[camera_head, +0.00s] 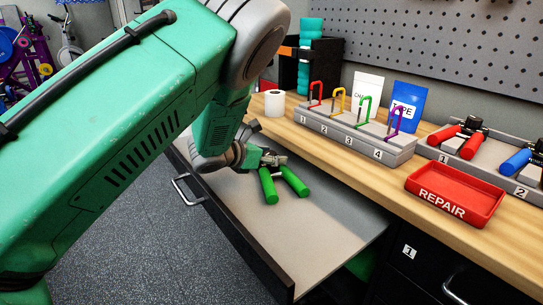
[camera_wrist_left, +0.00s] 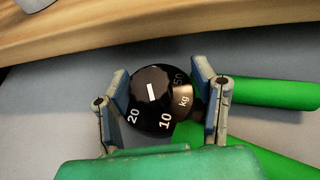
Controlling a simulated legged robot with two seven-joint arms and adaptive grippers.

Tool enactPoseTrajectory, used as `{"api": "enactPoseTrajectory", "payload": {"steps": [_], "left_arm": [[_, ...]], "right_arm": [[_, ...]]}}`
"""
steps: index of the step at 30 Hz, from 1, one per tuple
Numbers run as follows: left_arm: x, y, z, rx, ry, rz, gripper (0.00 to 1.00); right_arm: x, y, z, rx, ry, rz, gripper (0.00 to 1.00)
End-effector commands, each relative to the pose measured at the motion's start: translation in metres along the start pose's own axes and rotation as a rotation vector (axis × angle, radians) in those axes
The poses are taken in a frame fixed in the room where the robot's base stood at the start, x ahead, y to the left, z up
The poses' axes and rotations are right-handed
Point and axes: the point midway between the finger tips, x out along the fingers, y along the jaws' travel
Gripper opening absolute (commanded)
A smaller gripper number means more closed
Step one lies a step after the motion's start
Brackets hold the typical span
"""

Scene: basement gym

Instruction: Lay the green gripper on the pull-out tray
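The green gripper, a hand grip with two green handles (camera_head: 268,186) and a black dial (camera_wrist_left: 152,98), is over the grey pull-out tray (camera_head: 310,235). Its handles point towards the front of the tray. My left gripper (camera_head: 262,157) reaches down from the left, its fingers on both sides of the dial and close against it in the wrist view. I cannot tell whether the handles touch the tray or sit slightly above it. My right gripper is not in view.
The wooden bench (camera_head: 340,165) runs behind the tray. On it are a numbered rack with coloured hooks (camera_head: 355,130), a red REPAIR tray (camera_head: 455,193), a white roll (camera_head: 274,103) and a second rack with red and blue grips (camera_head: 490,155). The tray's front part is clear.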

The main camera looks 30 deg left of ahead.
Motion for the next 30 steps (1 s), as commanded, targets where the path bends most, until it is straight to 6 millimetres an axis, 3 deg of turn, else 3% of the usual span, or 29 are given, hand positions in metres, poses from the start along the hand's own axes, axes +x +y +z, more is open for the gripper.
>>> {"api": "enactPoseTrajectory", "payload": {"steps": [11,24,30], "left_arm": [[-0.007,0.004,-0.001,-0.005,-0.004,-0.001,0.52],[-0.091,0.002,0.001,-0.002,-0.003,0.001,0.52],[-0.115,0.003,0.000,-0.003,-0.004,-0.002,0.52]], "right_arm": [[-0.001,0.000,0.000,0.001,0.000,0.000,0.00],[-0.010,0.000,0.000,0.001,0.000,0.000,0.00],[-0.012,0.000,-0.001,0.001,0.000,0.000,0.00]]}}
